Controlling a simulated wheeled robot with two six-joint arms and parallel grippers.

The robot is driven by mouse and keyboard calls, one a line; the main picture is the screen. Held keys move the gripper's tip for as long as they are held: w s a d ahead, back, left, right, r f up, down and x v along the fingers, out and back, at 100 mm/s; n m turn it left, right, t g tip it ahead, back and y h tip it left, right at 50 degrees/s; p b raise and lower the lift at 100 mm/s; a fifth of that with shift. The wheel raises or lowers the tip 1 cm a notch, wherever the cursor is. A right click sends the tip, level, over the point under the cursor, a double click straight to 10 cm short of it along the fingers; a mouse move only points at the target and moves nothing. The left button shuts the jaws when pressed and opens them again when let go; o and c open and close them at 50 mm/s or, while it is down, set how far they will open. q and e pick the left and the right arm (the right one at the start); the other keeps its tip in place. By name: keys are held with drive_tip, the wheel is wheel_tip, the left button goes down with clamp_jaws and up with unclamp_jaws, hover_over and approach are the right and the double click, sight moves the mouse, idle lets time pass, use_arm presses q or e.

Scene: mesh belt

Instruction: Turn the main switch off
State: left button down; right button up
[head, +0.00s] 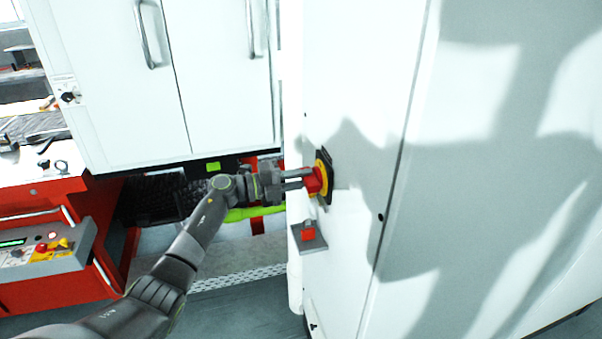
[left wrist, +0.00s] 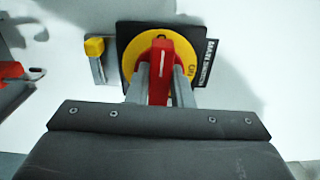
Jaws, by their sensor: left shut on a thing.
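The main switch is a red handle (head: 314,181) on a yellow disc (head: 323,172) with a black backing plate, mounted on the white cabinet's side. In the left wrist view the red handle (left wrist: 160,68) stands upright in the picture over the yellow disc (left wrist: 130,62); a black label plate is at its right. My left gripper (head: 304,181) reaches in from the left and is shut on the red handle; its two fingers (left wrist: 157,85) lie on either side of it. The switch's lettering is mostly too small or hidden to read. My right gripper is not in view.
The white cabinet (head: 345,80) fills the right. White doors (head: 110,80) stand behind my arm. A control box with buttons (head: 45,252) is at lower left.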

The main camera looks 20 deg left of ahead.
use_arm(q)
drive_tip(key=shift+n, duration=0.3)
drive_tip(key=c, duration=1.3)
unclamp_jaws()
drive_tip(key=shift+a, duration=0.1)
drive_tip(key=b+v, duration=0.5)
drive_tip(key=v, duration=1.2)
drive_tip(key=shift+s+a+b, duration=0.15)
drive_tip(key=shift+b, duration=0.15)
